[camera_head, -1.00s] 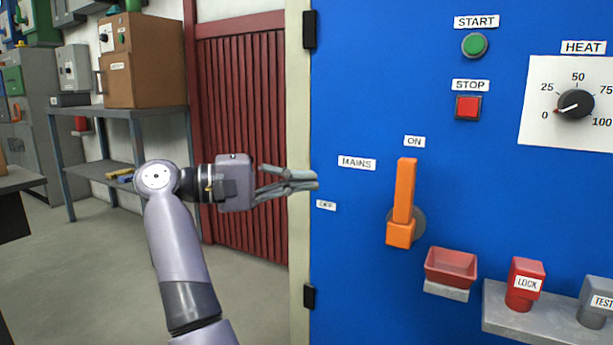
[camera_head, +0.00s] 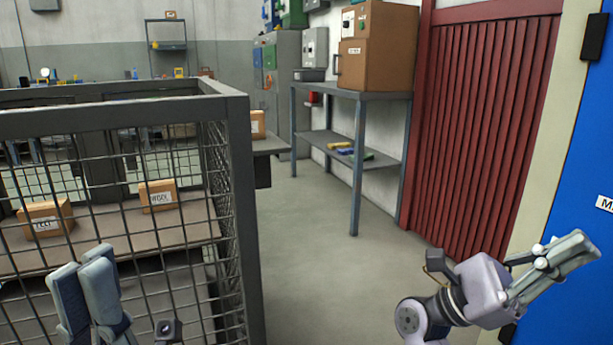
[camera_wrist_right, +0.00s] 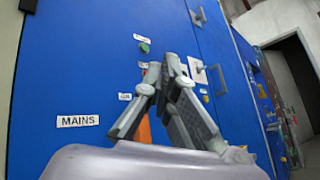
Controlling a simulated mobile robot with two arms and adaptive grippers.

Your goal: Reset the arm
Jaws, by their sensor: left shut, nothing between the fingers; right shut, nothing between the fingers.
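My right gripper (camera_head: 580,246) is at the lower right of the head view, in front of the blue cabinet's edge, its fingers together and empty. It also shows in the right wrist view (camera_wrist_right: 172,62), where the fingertips meet in front of the blue cabinet (camera_wrist_right: 75,70). An orange lever (camera_wrist_right: 145,131) is partly hidden behind the fingers. My left gripper (camera_head: 88,262) is at the lower left of the head view, pointing up, shut and empty, in front of a mesh cage.
The dark mesh cage (camera_head: 236,130) with boxes (camera_head: 158,195) behind it stands at the left. A grey shelf table (camera_head: 385,96) and a red slatted door (camera_head: 480,130) stand at the right. The floor (camera_head: 325,240) between them is clear.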

